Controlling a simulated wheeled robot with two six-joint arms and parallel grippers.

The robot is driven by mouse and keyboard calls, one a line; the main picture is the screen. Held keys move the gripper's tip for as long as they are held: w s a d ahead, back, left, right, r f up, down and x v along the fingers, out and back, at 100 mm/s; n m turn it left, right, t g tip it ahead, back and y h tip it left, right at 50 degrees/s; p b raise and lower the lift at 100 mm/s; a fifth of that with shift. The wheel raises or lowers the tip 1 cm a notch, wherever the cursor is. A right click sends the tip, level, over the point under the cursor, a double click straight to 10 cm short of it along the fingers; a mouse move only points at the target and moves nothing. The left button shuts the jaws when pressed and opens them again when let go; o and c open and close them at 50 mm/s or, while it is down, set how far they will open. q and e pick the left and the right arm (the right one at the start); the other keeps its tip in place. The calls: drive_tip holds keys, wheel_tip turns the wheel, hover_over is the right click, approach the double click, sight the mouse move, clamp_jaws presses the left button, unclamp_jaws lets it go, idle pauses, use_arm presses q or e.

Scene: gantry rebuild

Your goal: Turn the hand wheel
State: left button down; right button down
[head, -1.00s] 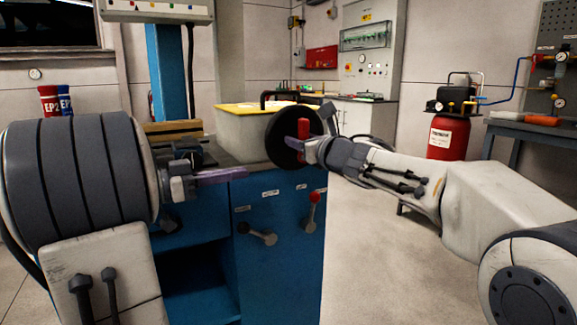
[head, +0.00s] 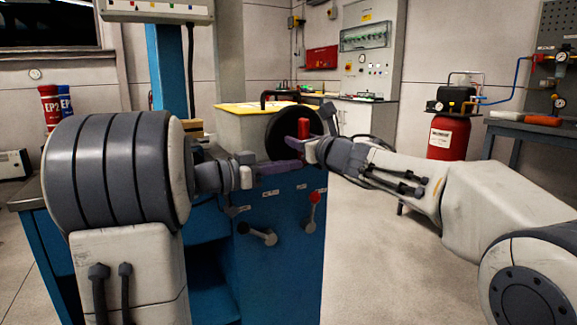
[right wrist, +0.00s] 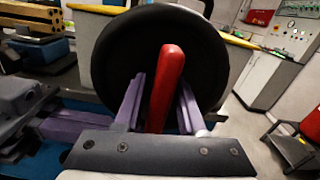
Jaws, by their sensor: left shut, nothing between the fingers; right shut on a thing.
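The black hand wheel (head: 279,128) stands upright at the front of the blue machine, with a red handle (head: 304,127) sticking out from it. The right wrist view shows the dark wheel disc (right wrist: 150,40) and the red handle (right wrist: 165,85) close up. My right gripper (right wrist: 160,98) has its purple fingers on either side of the handle and is shut on it. My left gripper (head: 278,167) is shut and empty, just left of the right gripper and below the wheel. Its purple fingers also show at the left of the right wrist view.
Below on the blue cabinet (head: 280,220) are a grey-black lever (head: 257,233) and a red-knobbed lever (head: 312,210). A red tank (head: 447,138) stands at right. The floor right of the cabinet is clear.

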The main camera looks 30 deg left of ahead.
drive_tip(key=shift+s+a+r, duration=0.1)
use_arm(q)
drive_tip(key=shift+w+d+f, duration=0.15)
drive_tip(key=shift+w+d, duration=0.2)
drive_tip(key=shift+w, duration=0.15)
use_arm(e)
drive_tip(key=c, duration=0.8)
unclamp_jaws()
drive_tip(key=shift+o, duration=0.2)
